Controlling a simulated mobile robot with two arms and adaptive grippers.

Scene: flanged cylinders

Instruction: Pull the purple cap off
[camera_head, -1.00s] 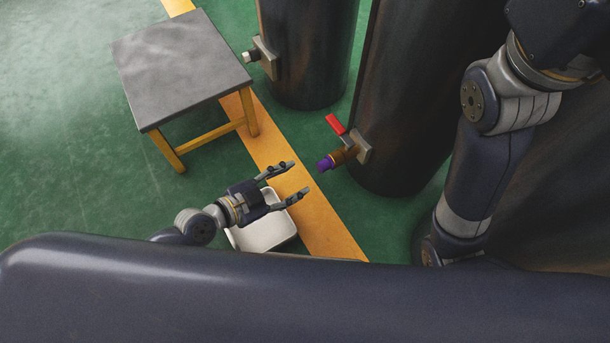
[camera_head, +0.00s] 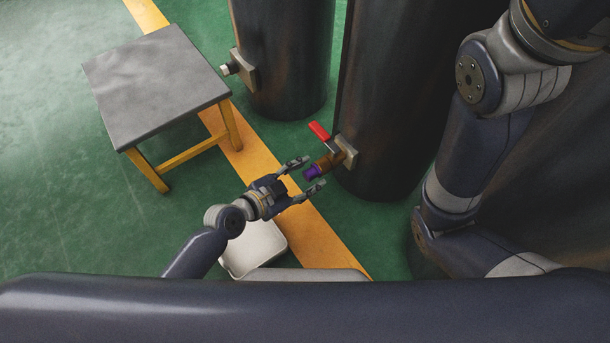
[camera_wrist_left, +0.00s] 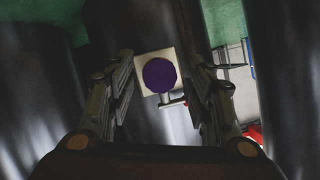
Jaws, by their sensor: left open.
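The purple cap (camera_head: 311,172) sits on the end of a brown valve pipe (camera_head: 328,161) that sticks out from a dark cylinder. My left gripper (camera_head: 311,174) is open, with its fingertips at either side of the cap in the head view. In the left wrist view the cap (camera_wrist_left: 160,76) shows end-on between the two open fingers, with gaps on both sides. I cannot tell exactly how deep the cap is between the fingers. My right gripper is not in view; only my right arm shows at the right.
A red valve handle (camera_head: 319,131) stands above the pipe. A white tray (camera_head: 255,249) lies on the floor below my left wrist. A grey-topped table (camera_head: 155,85) with yellow legs stands at the left. Another dark cylinder (camera_head: 284,55) with a capped outlet (camera_head: 226,69) stands behind.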

